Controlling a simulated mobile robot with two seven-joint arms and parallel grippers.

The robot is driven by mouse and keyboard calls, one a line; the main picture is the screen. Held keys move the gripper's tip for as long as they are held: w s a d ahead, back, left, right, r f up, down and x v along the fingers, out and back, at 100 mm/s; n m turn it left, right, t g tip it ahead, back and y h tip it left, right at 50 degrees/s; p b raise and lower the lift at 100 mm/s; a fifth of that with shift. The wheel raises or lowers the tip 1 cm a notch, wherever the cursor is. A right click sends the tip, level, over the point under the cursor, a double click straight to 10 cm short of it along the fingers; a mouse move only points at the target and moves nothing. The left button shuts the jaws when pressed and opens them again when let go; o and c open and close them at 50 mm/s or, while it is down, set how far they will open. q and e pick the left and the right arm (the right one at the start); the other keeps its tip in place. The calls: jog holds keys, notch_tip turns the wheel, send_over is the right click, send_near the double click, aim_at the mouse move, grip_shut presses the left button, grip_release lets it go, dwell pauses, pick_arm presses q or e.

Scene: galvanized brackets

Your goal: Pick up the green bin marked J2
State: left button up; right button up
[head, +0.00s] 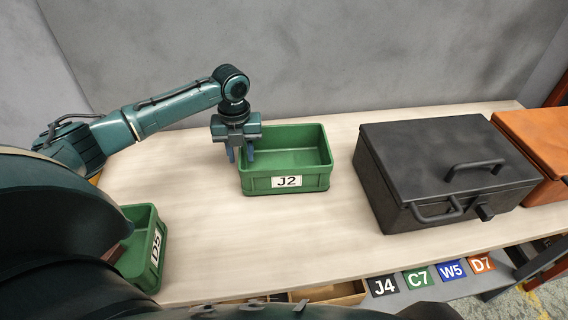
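The green bin marked J2 (315,179) stands upright on the table near the middle of the head view, its white label facing me. It looks empty. My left gripper (240,152) points down at the bin's left wall, near its back left corner. Its two blue-grey fingers show a gap between them, with the left one outside the wall and the right one over the inside. I cannot tell whether either finger touches the wall. My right gripper is not in view.
A second green bin marked D5 (158,262) stands at the table's front left, partly hidden by my arm. A black case (420,150) stands to the right, with an orange case (540,145) beyond it. Tags J4, C7, W5 and D7 show below the front edge.

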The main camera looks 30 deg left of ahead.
pick_arm(q)
jog(key=shift+f, duration=1.4)
jog(key=shift+c, duration=0.3)
grip_shut()
